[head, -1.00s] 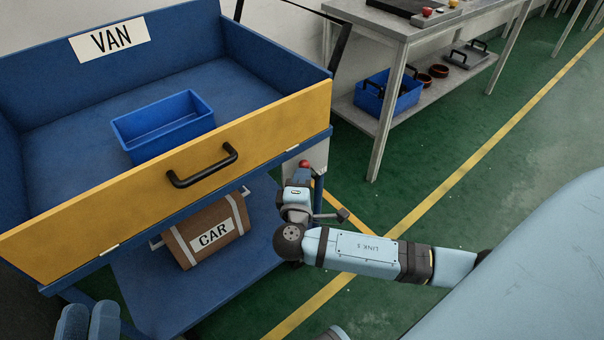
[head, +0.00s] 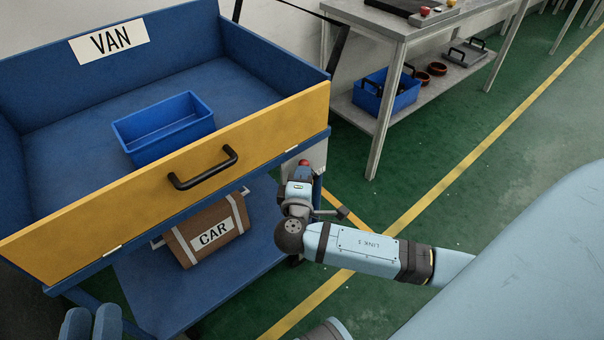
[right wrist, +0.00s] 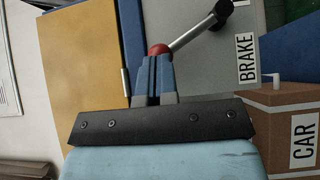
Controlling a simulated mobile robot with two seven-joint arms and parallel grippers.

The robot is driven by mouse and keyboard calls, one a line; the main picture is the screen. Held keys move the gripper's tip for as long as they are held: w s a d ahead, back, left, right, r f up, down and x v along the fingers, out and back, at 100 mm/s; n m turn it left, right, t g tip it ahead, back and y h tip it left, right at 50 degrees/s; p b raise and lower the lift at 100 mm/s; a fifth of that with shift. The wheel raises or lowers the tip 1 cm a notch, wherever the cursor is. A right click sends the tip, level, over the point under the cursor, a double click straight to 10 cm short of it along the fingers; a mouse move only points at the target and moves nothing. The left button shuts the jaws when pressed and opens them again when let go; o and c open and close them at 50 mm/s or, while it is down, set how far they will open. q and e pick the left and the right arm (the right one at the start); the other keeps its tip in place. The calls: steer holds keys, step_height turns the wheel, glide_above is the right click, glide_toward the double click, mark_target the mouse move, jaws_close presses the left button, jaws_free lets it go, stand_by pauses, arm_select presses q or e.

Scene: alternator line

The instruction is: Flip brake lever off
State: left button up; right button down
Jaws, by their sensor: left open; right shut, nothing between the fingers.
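The brake lever is a silver rod (right wrist: 200,31) with a red ball knob (right wrist: 158,50), running to a black pivot on a grey panel marked BRAKE (right wrist: 247,58) in the right wrist view. In the head view the red knob (head: 304,162) shows at the cart's right front corner; the rod is hidden there. My right gripper (right wrist: 155,62) is shut and empty, its fingertips right at the knob; whether they touch I cannot tell. It also shows in the head view (head: 302,172). My left gripper (head: 91,312) is open and empty at the bottom left, partly cut off.
The blue cart has a yellow front flap (head: 110,218) with a black handle (head: 203,168). A blue bin (head: 165,148) is in its VAN tray, and a brown CAR box (head: 185,250) is on its lower shelf. A grey workbench (head: 395,28) stands behind right. Green floor between is clear.

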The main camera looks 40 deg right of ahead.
arm_select(q)
steer(key=s+a+f+g+y+p, duration=0.2)
steer(key=a+f+g+y+p, duration=0.3)
steer(key=f+p, duration=0.5)
steer(key=a+g+p, duration=0.1)
steer(key=p, duration=0.3)
steer(key=shift+s+g, duration=0.3)
steer(key=shift+s, duration=0.1)
arm_select(e)
steer(key=d+r+m+g+y, duration=0.2)
steer(key=d+m+g+y, duration=0.1)
steer(key=d+m+y, duration=0.2)
steer(key=shift+w+d+y, duration=0.25)
steer(key=shift+d+y, duration=0.25)
steer(key=shift+d, duration=0.35)
arm_select(q)
steer(key=shift+r, duration=0.1)
arm_select(e)
steer(key=shift+r, duration=0.1)
arm_select(q)
step_height(320, 180, up, 2)
steer(key=shift+r+p, duration=0.1)
steer(key=shift+p, duration=0.9)
arm_select(e)
steer(key=shift+r+g, duration=0.3)
steer(key=shift+r, duration=0.5)
